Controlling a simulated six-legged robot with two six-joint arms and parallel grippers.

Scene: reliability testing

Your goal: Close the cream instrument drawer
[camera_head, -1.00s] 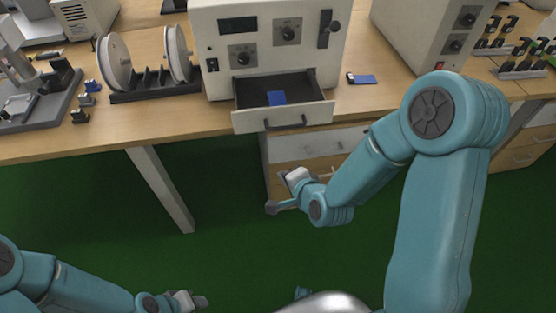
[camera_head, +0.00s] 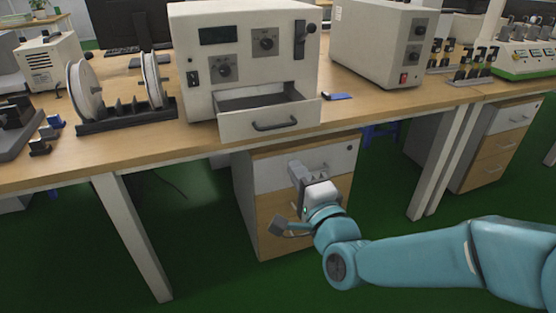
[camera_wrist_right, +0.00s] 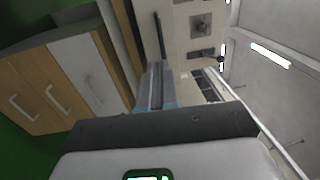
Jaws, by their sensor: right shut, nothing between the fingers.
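The cream instrument (camera_head: 240,55) stands on the wooden bench. Its drawer (camera_head: 270,121) is pulled out toward me, with a dark handle (camera_head: 275,126) on its front and a dark inside showing above the front edge. My right gripper (camera_head: 297,172) is shut and empty. It is below the drawer and slightly right of its handle, apart from it, in front of the under-bench cabinet. In the right wrist view, its shut fingers (camera_wrist_right: 155,88) point toward the bench and the instrument (camera_wrist_right: 195,25). My left gripper is out of view.
The under-bench cabinet (camera_head: 262,178) is just behind my right gripper. A reel stand (camera_head: 125,115) is left of the instrument. A blue-ended small item (camera_head: 338,97) and a second cream box (camera_head: 383,45) are to its right. Green floor is open in front.

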